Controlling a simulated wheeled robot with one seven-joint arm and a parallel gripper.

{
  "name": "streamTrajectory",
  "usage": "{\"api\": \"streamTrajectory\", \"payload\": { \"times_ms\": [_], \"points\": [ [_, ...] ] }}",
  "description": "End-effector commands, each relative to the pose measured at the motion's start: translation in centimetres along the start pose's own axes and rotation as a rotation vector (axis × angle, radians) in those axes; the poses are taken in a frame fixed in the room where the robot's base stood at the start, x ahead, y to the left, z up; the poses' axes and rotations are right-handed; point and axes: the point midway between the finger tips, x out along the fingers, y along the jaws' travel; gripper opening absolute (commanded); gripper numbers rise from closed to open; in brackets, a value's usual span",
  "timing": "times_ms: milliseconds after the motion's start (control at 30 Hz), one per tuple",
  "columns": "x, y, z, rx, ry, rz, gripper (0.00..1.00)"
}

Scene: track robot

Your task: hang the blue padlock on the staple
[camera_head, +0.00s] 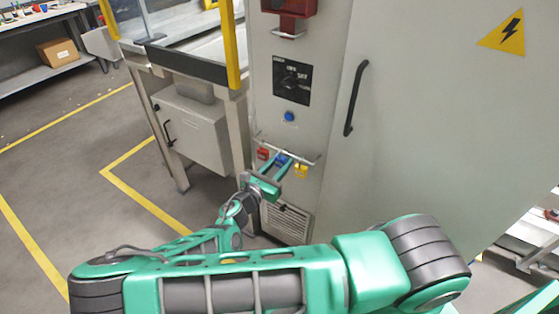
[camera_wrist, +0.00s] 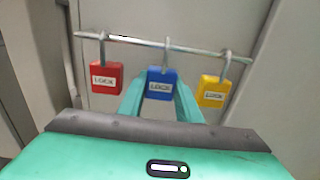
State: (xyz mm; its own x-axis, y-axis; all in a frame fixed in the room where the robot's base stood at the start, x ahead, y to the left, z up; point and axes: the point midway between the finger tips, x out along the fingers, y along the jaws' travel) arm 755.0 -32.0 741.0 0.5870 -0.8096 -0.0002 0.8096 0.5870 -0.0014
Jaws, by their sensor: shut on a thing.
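The blue padlock (camera_wrist: 161,84) hangs by its shackle from a metal rail (camera_wrist: 118,39), between the red padlock (camera_wrist: 105,77) and the yellow padlock (camera_wrist: 213,93). My gripper (camera_wrist: 160,92) is shut on the blue padlock's body, one finger on each side. In the head view my gripper (camera_head: 275,168) reaches up to the rail on the narrow cabinet front, and the blue padlock (camera_head: 282,159) shows small between its fingers. The shackle is still around the rail. I cannot pick out the staple for certain; a rotary switch (camera_head: 292,83) sits higher on that panel.
A blue button (camera_head: 289,116) lies between switch and rail. A red box (camera_head: 291,14) with a bracket is above. To the right is a large cabinet door with a dark handle (camera_head: 355,98). A yellow-posted machine frame (camera_head: 232,45) stands close on the left.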

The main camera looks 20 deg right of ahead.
Motion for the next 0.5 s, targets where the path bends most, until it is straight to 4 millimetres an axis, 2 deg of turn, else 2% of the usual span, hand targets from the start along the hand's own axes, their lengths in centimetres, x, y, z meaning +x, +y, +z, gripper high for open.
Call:
{"api": "streamTrajectory", "payload": {
  "times_ms": [500],
  "points": [
    [-0.1, 0.0, 1.3, 0.002, 0.0, 0.001, 0.08]
  ]
}}
